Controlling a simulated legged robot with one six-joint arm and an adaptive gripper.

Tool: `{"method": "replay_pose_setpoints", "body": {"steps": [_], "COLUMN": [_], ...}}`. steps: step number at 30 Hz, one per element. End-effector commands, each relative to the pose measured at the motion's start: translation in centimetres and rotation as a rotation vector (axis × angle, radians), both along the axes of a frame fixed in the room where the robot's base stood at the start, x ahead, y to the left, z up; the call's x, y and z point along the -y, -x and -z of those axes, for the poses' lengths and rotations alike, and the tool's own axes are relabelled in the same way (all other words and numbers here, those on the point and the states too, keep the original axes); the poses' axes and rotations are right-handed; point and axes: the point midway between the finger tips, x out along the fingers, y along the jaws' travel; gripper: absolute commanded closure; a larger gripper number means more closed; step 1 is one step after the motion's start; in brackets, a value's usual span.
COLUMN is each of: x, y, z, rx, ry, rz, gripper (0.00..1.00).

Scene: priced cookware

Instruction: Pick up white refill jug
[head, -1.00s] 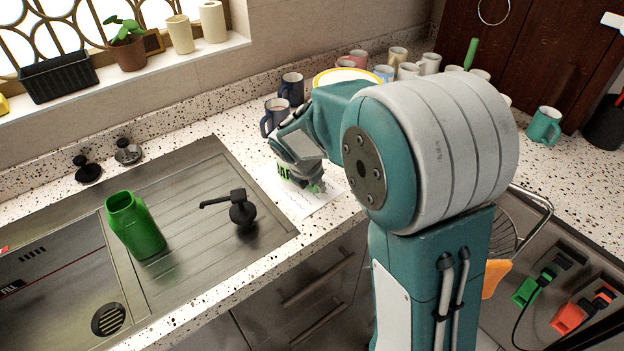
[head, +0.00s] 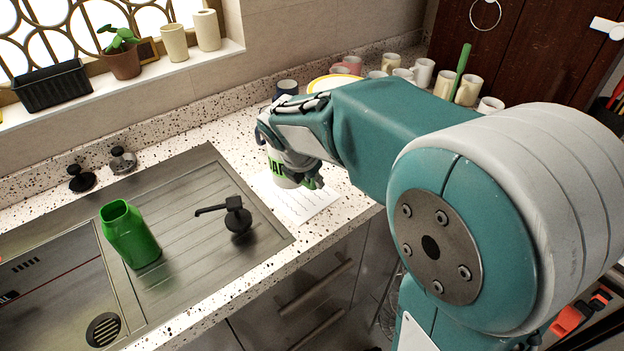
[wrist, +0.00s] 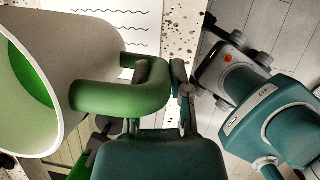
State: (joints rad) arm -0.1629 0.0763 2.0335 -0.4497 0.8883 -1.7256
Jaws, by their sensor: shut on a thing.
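The white refill jug (head: 283,172) has green lettering on its side and is partly hidden behind my gripper (head: 312,178) in the head view. It is at or just above a white paper sheet with wavy lines (head: 312,206) on the speckled counter; I cannot tell whether its base touches. In the wrist view, the jug (wrist: 88,45) shows at the left with a green inside and a thick green handle (wrist: 120,95). My gripper (wrist: 160,82) is shut on that handle.
A green open container (head: 130,235) and a black tap (head: 235,214) stand on the steel drainer (head: 185,260) at the left. Several mugs (head: 424,72) and a yellow-rimmed plate (head: 325,83) are behind my arm. A dark blue mug (head: 287,88) stands close behind the gripper.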

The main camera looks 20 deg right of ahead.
Motion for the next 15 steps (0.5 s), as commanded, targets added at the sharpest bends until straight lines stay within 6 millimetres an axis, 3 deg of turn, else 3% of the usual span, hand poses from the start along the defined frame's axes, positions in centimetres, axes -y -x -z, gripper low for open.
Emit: {"method": "replay_pose_setpoints", "body": {"steps": [4, 15], "x": [-0.3, -1.0], "y": [1.1, 4.9], "z": [-1.5, -3.2], "rx": [0.006, 0.005], "ry": [0.0, -0.001], "rz": [-0.002, -0.002], "gripper": [1.0, 1.0]}}
